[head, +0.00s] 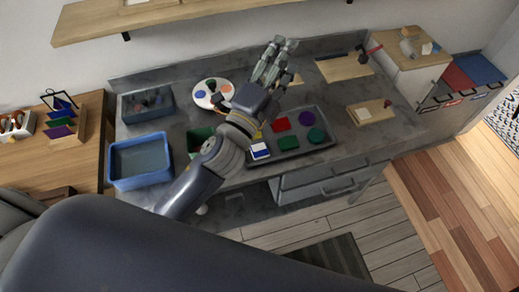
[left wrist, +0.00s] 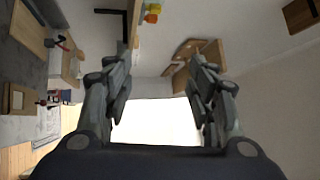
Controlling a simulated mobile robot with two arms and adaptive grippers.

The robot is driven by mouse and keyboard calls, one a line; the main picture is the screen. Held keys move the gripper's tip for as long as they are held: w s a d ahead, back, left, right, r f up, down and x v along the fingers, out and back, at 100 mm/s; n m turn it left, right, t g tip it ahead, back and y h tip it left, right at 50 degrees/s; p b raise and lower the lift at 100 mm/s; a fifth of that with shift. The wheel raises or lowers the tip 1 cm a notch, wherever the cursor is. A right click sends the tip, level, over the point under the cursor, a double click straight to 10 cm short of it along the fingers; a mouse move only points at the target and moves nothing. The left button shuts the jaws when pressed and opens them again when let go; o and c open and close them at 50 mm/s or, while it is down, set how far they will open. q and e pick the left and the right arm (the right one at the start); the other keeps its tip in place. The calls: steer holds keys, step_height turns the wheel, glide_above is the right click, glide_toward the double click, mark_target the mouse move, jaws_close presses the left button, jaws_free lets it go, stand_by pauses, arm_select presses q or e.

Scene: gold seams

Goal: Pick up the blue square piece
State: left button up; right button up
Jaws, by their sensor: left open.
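A small blue and white square piece (head: 260,151) lies at the near left of the dark tray (head: 322,147) on the grey counter. It looks mostly white on top with blue at its edge. My left gripper (head: 284,44) is open and empty, up above the back of the counter, beyond the tray and apart from the piece. Its two spread fingers (left wrist: 160,75) show in the left wrist view with nothing between them. My left forearm hides part of the tray's left side. My right gripper is not in view.
A wooden shelf (head: 180,22) hangs above. Counter right of the tray is partly clear.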

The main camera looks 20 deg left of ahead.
arm_select(q)
steer(key=s+d+r+m+g+h, duration=0.2)
steer(key=d+r+m+g+h, duration=0.1)
steer(key=d+m+h, duration=0.55)
steer(key=s+d+r+m+g+h, duration=0.25)
steer(key=d+m+h, duration=0.25)
steer(key=m, duration=0.6)
steer(key=s+d+f+m+g, duration=0.35)
steer(key=d+m+g, duration=0.25)
steer(key=m+g, duration=0.4)
steer(key=m+g+y, duration=0.5)
steer(key=m+y, duration=1)
steer(key=y, duration=0.3)
glide_above(260, 149)
step_height(260, 149, down, 22)
steer(key=shift+y, duration=0.25)
steer(key=f, duration=0.1)
steer(key=f+p, duration=0.1)
steer(key=f, duration=0.2)
steer(key=shift+w+a+f, duration=0.1)
steer(key=shift+a+f, duration=0.2)
steer(key=shift+f, duration=0.1)
steer(key=f+p, duration=0.2)
steer(key=f, duration=0.2)
steer(key=shift+d+f+p, duration=0.25)
steer(key=shift+f+p, duration=0.1)
steer(key=shift+p, duration=0.05)
steer(key=shift+f, duration=0.55)
steer(key=c, duration=0.9)
